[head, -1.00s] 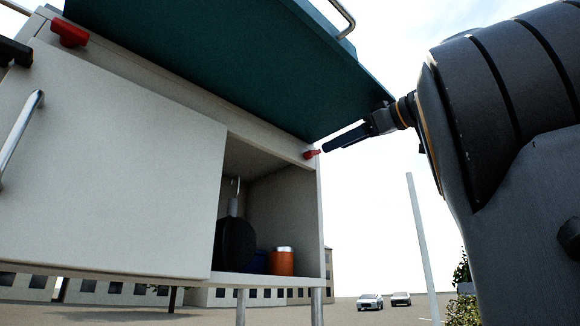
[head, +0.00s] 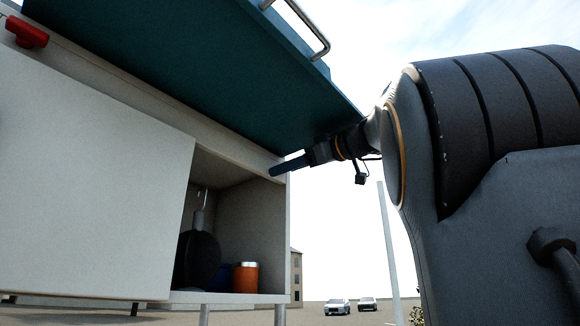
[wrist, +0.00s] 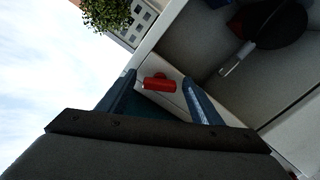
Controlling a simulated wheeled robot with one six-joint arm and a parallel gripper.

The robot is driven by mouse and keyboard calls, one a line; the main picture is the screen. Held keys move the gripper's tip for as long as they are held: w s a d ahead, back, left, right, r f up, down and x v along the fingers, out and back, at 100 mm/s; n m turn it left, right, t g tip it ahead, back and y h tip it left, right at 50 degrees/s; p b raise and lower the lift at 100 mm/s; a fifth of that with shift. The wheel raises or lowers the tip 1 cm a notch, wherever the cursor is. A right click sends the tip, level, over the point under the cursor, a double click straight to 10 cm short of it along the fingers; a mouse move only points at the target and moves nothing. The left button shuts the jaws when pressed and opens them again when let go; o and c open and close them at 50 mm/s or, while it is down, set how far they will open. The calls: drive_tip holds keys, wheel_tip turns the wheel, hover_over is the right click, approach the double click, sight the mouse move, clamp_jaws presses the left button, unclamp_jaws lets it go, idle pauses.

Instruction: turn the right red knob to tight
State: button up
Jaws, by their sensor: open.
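The right red knob (wrist: 160,84) shows in the wrist view on the pale cabinet rim, between my two finger tips. My gripper (wrist: 157,92) is open, with one dark blue finger on each side of the knob; I see gaps between the fingers and the knob. In the head view my gripper (head: 287,167) is at the cabinet's upper right corner and hides the right knob. A left red knob (head: 27,33) sits at the upper left of the cabinet front.
The white cabinet (head: 85,190) has an open compartment holding a dark pan (head: 198,259) and an orange jar (head: 245,278). A teal panel (head: 200,80) overhangs above, close to my gripper, with a metal rail (head: 312,35) on it. Open air lies to the right.

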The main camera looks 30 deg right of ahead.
drive_tip(key=shift+c, duration=0.4)
drive_tip(key=c, duration=1)
drive_tip(key=shift+m, duration=0.3)
drive_tip(key=shift+a+m+b, duration=0.15)
drive_tip(key=shift+m+b, duration=0.7)
drive_tip(key=shift+m, duration=1.65)
drive_tip(key=shift+s+r, duration=0.1)
drive_tip(key=o, duration=1.1)
